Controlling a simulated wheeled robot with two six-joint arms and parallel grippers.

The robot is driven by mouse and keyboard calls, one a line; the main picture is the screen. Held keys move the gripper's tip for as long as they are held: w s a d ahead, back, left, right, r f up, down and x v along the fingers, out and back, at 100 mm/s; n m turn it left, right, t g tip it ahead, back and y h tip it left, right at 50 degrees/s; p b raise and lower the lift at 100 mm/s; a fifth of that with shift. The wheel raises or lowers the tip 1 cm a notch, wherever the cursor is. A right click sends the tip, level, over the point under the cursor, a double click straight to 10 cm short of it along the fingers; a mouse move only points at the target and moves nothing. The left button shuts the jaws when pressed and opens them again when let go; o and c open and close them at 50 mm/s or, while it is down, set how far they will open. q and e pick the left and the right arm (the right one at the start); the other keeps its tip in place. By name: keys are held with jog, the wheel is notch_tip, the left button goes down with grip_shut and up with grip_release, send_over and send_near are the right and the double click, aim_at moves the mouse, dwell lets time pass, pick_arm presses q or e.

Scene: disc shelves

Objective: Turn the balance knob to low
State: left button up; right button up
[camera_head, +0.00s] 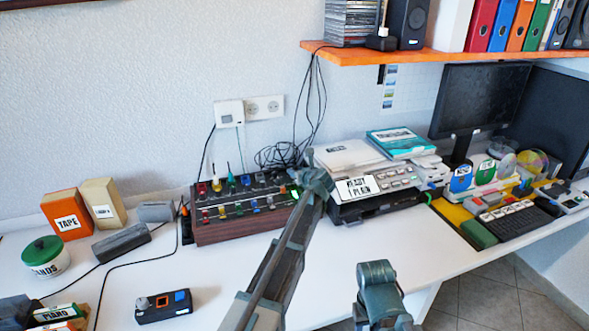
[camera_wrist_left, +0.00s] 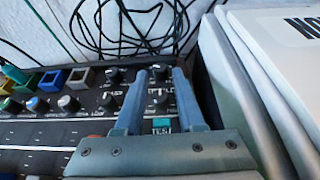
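The mixer panel (camera_head: 240,205), a dark board with wooden sides and coloured knobs, stands against the wall in the head view. My left gripper (camera_wrist_left: 159,75) is open over the panel's right end, its two blue-grey fingers apart. In the left wrist view a dark knob with a light cap (camera_wrist_left: 161,72) shows between the fingertips, and another knob (camera_wrist_left: 160,101) sits nearer. Small white lettering lies between them, partly hidden by the fingers; I cannot tell which knob is the balance knob. Contact is not visible. My right gripper (camera_head: 376,272) hangs low in front of the table.
A printer-like device (camera_head: 375,190) with books on top stands just right of the panel. Black cables (camera_wrist_left: 140,30) loop behind it. A teal button marked TEST (camera_wrist_left: 162,124) lies below the knobs. The table (camera_head: 215,275) in front of the panel is mostly clear.

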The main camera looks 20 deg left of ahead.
pick_arm(q)
jog(key=p+v, duration=0.3)
jog(key=v, duration=0.8)
jog(key=shift+w, duration=0.1)
jog(key=shift+a, duration=0.2)
jog(key=b+x, duration=0.4)
jog(key=x, duration=0.8)
jog(key=shift+w+f, duration=0.2)
jog(key=shift+w+a+f+b, duration=0.15)
jog(key=shift+w+a+b, duration=0.25)
jog(key=shift+w, duration=0.05)
grip_shut()
